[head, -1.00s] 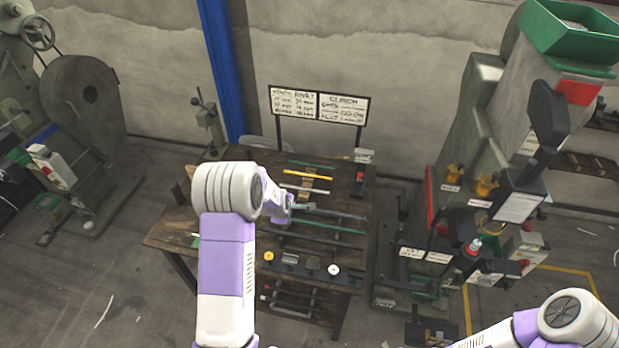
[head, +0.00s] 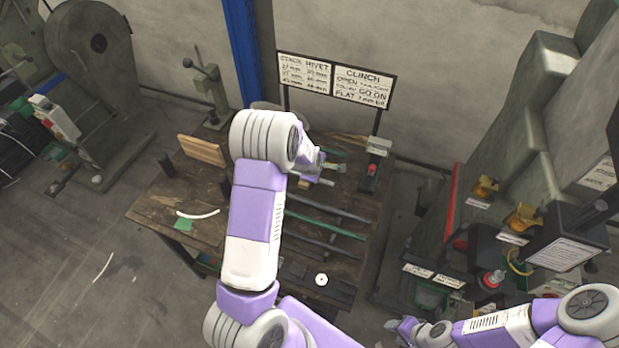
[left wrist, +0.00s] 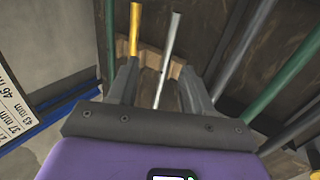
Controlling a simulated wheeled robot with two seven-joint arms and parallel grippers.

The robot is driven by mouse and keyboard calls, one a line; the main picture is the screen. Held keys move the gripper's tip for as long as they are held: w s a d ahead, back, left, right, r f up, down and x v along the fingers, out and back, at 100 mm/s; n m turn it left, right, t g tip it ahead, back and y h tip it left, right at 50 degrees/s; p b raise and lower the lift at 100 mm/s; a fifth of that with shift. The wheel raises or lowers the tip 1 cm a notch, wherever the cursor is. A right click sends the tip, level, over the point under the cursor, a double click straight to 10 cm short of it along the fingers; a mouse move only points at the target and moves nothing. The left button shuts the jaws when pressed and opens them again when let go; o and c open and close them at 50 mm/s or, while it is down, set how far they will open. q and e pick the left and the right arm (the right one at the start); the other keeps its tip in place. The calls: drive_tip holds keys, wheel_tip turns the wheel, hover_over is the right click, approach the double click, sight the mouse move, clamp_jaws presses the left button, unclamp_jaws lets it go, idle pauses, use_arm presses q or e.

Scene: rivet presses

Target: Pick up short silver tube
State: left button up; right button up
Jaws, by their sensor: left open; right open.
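A short silver tube (left wrist: 170,42) lies across a wooden rack in the left wrist view, running between the fingers of my left gripper (left wrist: 160,88). The jaws are open, one finger each side of it; I cannot tell if they touch it. A yellow tube (left wrist: 135,28) lies just left of it, close to the left finger. In the head view my left gripper (head: 335,172) is over the far part of the workbench, and I cannot make out the silver tube there. My right gripper (head: 395,326) is open and empty, low in front of the bench's right side.
Green tube (head: 325,224) and several dark bars lie across the workbench (head: 150,205). A sign (head: 335,80) stands behind it. A small device with a red button (head: 372,168) sits at the back right corner. A large press (head: 510,150) stands to the right.

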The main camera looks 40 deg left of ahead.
use_arm(q)
drive_tip(key=b, duration=0.3)
approach(322, 181)
drive_tip(key=x, duration=0.2)
drive_tip(key=shift+x, duration=3.6)
drive_tip(key=shift+a, duration=0.1)
drive_tip(key=shift+c, duration=0.5)
clamp_jaws()
